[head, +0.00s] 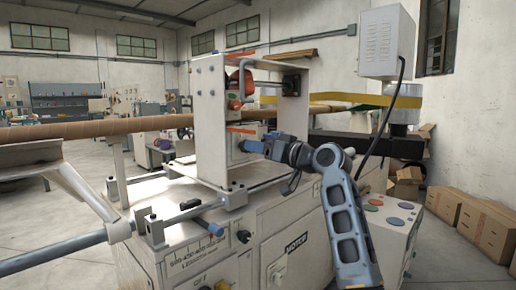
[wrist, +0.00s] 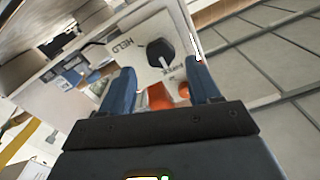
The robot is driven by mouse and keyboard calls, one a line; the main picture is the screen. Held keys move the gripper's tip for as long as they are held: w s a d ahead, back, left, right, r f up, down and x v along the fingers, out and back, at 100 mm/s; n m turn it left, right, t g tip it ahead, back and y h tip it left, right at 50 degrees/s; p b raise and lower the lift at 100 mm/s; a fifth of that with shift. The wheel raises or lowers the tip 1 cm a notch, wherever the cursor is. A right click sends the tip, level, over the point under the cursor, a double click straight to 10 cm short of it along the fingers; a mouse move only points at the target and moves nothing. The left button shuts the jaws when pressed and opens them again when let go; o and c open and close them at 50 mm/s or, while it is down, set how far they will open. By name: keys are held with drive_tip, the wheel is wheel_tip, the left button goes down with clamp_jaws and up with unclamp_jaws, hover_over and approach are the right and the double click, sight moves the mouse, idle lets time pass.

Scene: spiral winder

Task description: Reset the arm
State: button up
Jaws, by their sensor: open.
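My arm reaches up from the lower right of the head view, its blue links bent at the elbow. My gripper (head: 246,146) points left beside the white upright frame (head: 211,120) of the winder. In the wrist view my gripper (wrist: 163,82) shows two blue fingers spread apart with nothing held between them. Beyond the fingers is a pale panel with a black knob (wrist: 160,52) and the word "HELD". An orange knob (wrist: 158,96) shows between the fingers; I cannot tell whether a finger touches it.
A long brown tube (head: 75,131) runs into the winder from the left. A yellow band (head: 350,99) crosses behind my arm. A control box (head: 387,42) hangs at upper right. Cardboard boxes (head: 485,222) stand along the right wall. Open floor lies at left.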

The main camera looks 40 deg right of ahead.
idle(0.4)
drive_tip(key=s+a+f+m+g+h, duration=0.1)
drive_tip(key=s+a+f, duration=0.25)
drive_tip(key=f, duration=0.45)
drive_tip(key=s+a+f+h, duration=0.1)
drive_tip(key=s+a+f, duration=0.25)
drive_tip(key=f, duration=0.35)
drive_tip(key=s+a+f+m+g, duration=0.1)
drive_tip(key=s+a+f, duration=0.1)
drive_tip(key=a+f, duration=0.45)
drive_tip(key=s+a+f, duration=0.4)
drive_tip(key=s+f, duration=0.2)
drive_tip(key=s, duration=0.3)
drive_tip(key=s+a+f, duration=0.4)
drive_tip(key=s+f, duration=0.1)
drive_tip(key=s, duration=0.3)
drive_tip(key=s+a+r+n, duration=0.2)
drive_tip(key=s+a, duration=0.1)
drive_tip(key=s, duration=0.5)
drive_tip(key=s+a+r+n+g+y, duration=0.1)
drive_tip(key=s+a+r, duration=0.1)
drive_tip(key=s, duration=0.7)
drive_tip(key=s+a+r+n, duration=0.2)
drive_tip(key=s+a, duration=0.1)
drive_tip(key=s, duration=0.5)
wheel_tip(320, 180, up, 15)
drive_tip(key=p, duration=1.5)
drive_tip(key=shift+w+r, duration=0.15)
